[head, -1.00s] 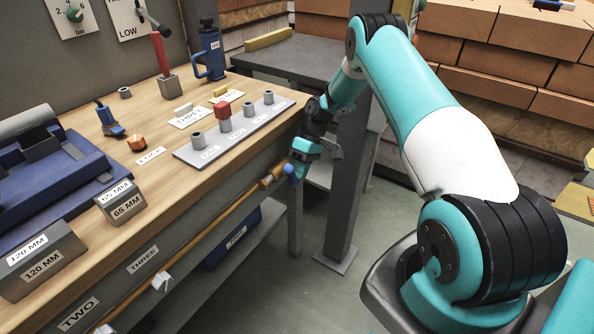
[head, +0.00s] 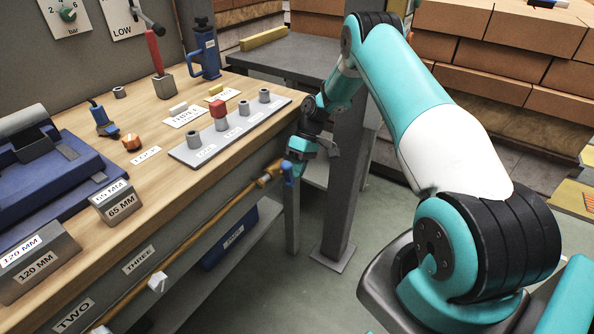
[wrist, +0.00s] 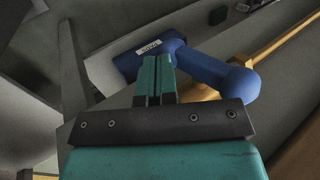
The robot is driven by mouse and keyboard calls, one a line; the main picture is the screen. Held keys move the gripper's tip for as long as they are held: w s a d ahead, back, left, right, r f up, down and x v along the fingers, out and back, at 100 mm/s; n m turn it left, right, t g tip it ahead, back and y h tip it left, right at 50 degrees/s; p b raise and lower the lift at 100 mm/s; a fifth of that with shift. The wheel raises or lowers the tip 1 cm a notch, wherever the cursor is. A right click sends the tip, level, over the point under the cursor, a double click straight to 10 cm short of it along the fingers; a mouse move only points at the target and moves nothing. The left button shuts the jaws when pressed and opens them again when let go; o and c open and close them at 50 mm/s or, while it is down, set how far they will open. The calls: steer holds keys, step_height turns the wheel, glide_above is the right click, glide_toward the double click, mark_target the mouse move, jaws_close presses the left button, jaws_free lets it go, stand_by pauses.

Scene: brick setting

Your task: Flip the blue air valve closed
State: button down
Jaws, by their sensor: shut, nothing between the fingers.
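The blue air valve handle (head: 288,172) is at the far end of the brass pipe (head: 205,230) along the bench front. In the head view it points downward, across the pipe. In the wrist view the blue handle (wrist: 207,70) runs from a rounded hub to the upper left, at an angle to the pipe (wrist: 285,55). My gripper (head: 297,157) is by the valve, small and partly hidden by its own wrist in the head view. In the wrist view my gripper's fingers (wrist: 155,62) are together and empty, beside the handle's free end; contact is unclear.
The workbench (head: 150,180) with a grey peg plate (head: 215,145) lies to the left. A blue bin (head: 230,240) sits on the lower shelf. A grey post (head: 345,190) stands close behind my gripper. Open floor lies in front of the bench.

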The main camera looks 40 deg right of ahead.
steer(key=v, duration=0.7)
stand_by(0.5)
